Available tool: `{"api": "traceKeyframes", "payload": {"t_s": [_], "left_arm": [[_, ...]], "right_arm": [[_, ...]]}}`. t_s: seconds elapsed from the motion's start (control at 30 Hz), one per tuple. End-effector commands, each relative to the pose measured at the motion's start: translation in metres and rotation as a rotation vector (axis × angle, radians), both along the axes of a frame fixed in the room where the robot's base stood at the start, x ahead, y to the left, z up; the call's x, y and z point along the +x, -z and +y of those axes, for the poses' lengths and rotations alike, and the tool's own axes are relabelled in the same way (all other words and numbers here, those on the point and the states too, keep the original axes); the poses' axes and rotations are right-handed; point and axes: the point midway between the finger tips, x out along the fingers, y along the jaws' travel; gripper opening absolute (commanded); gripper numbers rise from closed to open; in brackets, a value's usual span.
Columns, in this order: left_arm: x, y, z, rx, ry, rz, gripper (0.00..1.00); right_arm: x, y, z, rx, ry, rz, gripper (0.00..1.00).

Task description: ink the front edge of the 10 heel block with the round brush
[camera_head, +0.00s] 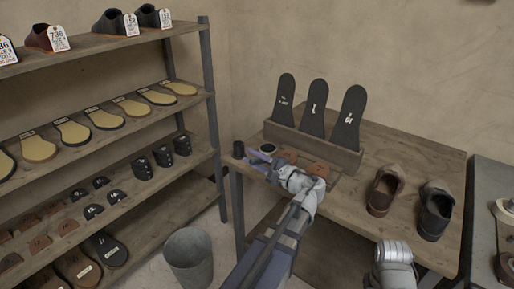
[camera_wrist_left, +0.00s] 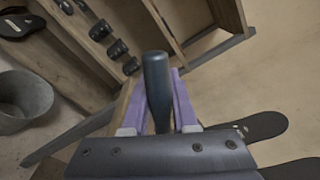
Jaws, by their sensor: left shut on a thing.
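My left gripper (camera_head: 258,165) is at the left end of the wooden table, in front of a small dark round pot. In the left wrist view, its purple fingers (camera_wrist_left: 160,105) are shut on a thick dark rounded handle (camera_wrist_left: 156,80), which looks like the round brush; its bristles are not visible. Reddish-brown heel-shaped pieces (camera_head: 320,169) lie on the table just right of my gripper, partly behind my wrist. I cannot read a 10 on them.
A dark cup (camera_head: 238,149) and the round pot (camera_head: 267,148) stand at the table's left corner. A wooden rack (camera_head: 345,158) holds three black soles. Two shoes (camera_head: 384,190) stand on the right. A grey bin (camera_head: 189,258) and shelves (camera_head: 130,135) are left.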

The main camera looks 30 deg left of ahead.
Motion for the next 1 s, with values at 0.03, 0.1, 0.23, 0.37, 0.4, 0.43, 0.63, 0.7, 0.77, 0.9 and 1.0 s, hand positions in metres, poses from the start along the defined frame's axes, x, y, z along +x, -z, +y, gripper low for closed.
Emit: {"api": "traceKeyframes", "payload": {"t_s": [0.03,0.1,0.23,0.37,0.4,0.43,0.63,0.7,0.77,0.9,1.0], "left_arm": [[-0.006,0.011,-0.003,-0.004,-0.019,-0.030,0.00],[-0.012,0.014,-0.006,-0.008,-0.042,-0.064,0.00],[-0.018,0.017,-0.008,-0.010,-0.063,-0.096,0.00],[-0.019,0.016,-0.008,-0.010,-0.068,-0.102,0.00],[-0.018,0.016,-0.008,-0.011,-0.067,-0.102,0.00],[-0.018,0.016,-0.008,-0.011,-0.067,-0.102,0.00],[-0.011,0.020,-0.009,-0.011,-0.066,-0.100,0.00],[-0.007,0.022,-0.009,-0.011,-0.066,-0.100,0.00],[-0.002,0.025,-0.009,-0.011,-0.066,-0.100,0.00],[0.010,0.031,-0.010,-0.011,-0.066,-0.100,0.00],[0.020,0.036,-0.011,-0.011,-0.066,-0.099,0.00]], "right_arm": [[0.000,0.011,0.000,0.000,0.000,0.000,0.50],[0.000,0.014,0.000,0.000,0.000,0.000,0.50],[0.000,0.017,0.000,0.000,0.000,0.000,0.50],[0.000,0.016,0.000,0.000,0.000,0.000,0.50],[0.000,0.016,0.000,0.000,0.000,0.000,0.50],[0.000,0.016,0.000,0.000,0.000,0.000,0.50],[0.000,0.020,0.000,0.000,0.000,0.000,0.50],[0.000,0.022,0.000,0.000,0.000,0.000,0.50],[0.000,0.025,0.000,0.000,0.000,0.000,0.50],[0.000,0.031,0.000,0.000,0.000,0.000,0.50],[0.000,0.036,0.000,0.000,0.000,0.000,0.50]]}}
